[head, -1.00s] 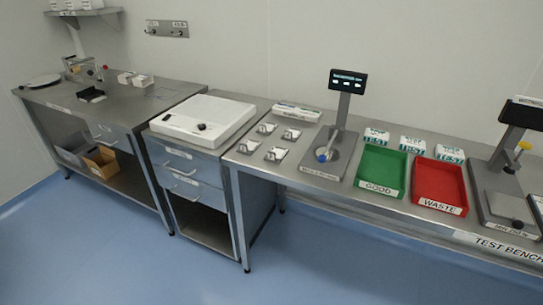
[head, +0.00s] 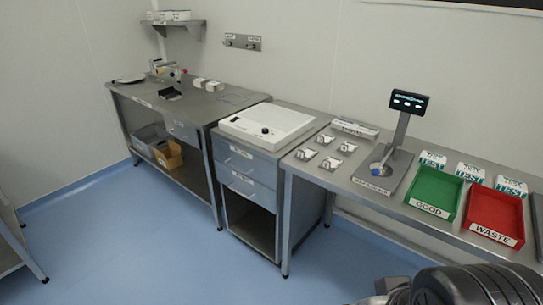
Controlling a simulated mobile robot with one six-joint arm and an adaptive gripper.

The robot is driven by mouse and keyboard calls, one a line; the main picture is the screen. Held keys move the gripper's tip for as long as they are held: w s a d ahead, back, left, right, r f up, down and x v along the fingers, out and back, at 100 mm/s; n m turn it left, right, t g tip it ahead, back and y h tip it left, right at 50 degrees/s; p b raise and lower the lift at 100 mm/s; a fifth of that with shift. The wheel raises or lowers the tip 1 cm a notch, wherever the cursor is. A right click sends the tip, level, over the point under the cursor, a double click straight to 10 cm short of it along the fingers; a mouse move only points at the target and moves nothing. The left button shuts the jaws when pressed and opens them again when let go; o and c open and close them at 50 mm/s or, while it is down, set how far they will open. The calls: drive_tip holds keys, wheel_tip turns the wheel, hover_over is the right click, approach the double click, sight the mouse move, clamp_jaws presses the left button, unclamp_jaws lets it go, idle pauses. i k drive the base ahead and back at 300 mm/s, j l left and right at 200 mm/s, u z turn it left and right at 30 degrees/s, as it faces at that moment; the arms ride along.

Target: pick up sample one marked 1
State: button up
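Several small white samples sit on small stands at the left end of the test bench, in two rows in the head view. The front-left sample (head: 305,153) and the back-left sample (head: 323,140) are on the left. The front-right sample (head: 329,163) and the back-right sample (head: 347,147) are beside them. Their marks are too small to read, so I cannot tell which is marked 1. Part of my arm shows dark at the bottom right. My gripper is not visible.
The test bench also bears a grey tester (head: 384,178) with a display, a green GOOD tray (head: 434,190), a red WASTE tray (head: 495,213) and white TEST boxes (head: 470,171). A white device (head: 267,123) stands on the drawer cabinet to the left. The blue floor in front is clear.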

sight(307, 154)
drive_tip(key=i+u, duration=0.1)
drive_tip(key=i, duration=0.45)
drive_tip(key=i+u, duration=0.1)
drive_tip(key=i, duration=0.4)
drive_tip(key=i+l+u, duration=0.15)
drive_tip(key=i, duration=0.4)
drive_tip(key=i+l+u, duration=0.1)
drive_tip(key=i, duration=0.4)
drive_tip(key=i+l, duration=0.05)
drive_tip(key=l, duration=0.05)
